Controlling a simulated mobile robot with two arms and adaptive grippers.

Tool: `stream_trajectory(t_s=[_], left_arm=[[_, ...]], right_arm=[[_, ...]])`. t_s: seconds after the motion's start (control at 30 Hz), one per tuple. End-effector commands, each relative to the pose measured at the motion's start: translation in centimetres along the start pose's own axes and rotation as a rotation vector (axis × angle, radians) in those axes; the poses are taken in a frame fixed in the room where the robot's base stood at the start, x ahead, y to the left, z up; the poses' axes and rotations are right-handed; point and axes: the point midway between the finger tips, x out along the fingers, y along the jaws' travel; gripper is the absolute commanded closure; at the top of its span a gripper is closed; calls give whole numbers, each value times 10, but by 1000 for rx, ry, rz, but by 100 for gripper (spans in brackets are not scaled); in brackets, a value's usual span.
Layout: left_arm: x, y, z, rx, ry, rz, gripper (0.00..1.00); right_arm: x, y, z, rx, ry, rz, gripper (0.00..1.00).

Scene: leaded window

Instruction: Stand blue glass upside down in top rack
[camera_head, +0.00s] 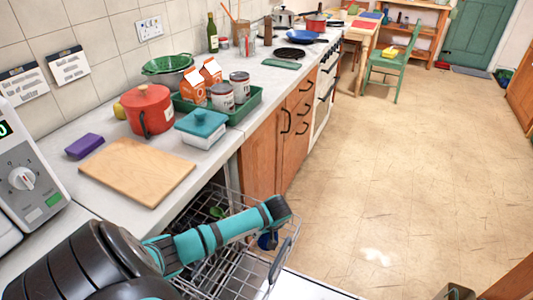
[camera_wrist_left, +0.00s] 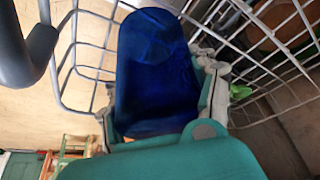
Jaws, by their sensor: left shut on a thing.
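The blue glass (camera_head: 267,242) shows as a small dark blue patch below the end of my left arm, at the top rack's right side. In the left wrist view the blue glass (camera_wrist_left: 158,70) fills the middle, between the pale fingers of my left gripper (camera_wrist_left: 165,108), which is shut on it. Wires of the white top rack (camera_wrist_left: 80,70) surround the glass in that view. The rack (camera_head: 225,262) is pulled out below the counter, partly hidden by my left arm. I cannot tell which way the glass's mouth faces. My right gripper is not in view.
A green thing (camera_head: 216,212) sits in the rack, deeper under the counter. The counter holds a wooden board (camera_head: 138,172), a red pot (camera_head: 148,108), a teal-lidded box (camera_head: 201,128) and a green tray (camera_head: 240,112) with cartons and cans.

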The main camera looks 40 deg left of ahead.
Motion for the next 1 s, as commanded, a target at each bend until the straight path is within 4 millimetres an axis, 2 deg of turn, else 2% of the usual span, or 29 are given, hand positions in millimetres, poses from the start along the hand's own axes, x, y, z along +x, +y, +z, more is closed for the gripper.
stream_trajectory(t_s=[0.37, 0.97, 1.0], left_arm=[[0, 0, 0, 0, 1, 1, 87], [11, 0, 4, 0, 1, 0, 87], [11, 0, 4, 0, 1, 0, 38]], right_arm=[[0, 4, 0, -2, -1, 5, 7], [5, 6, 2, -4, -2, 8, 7], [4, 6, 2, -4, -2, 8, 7]])
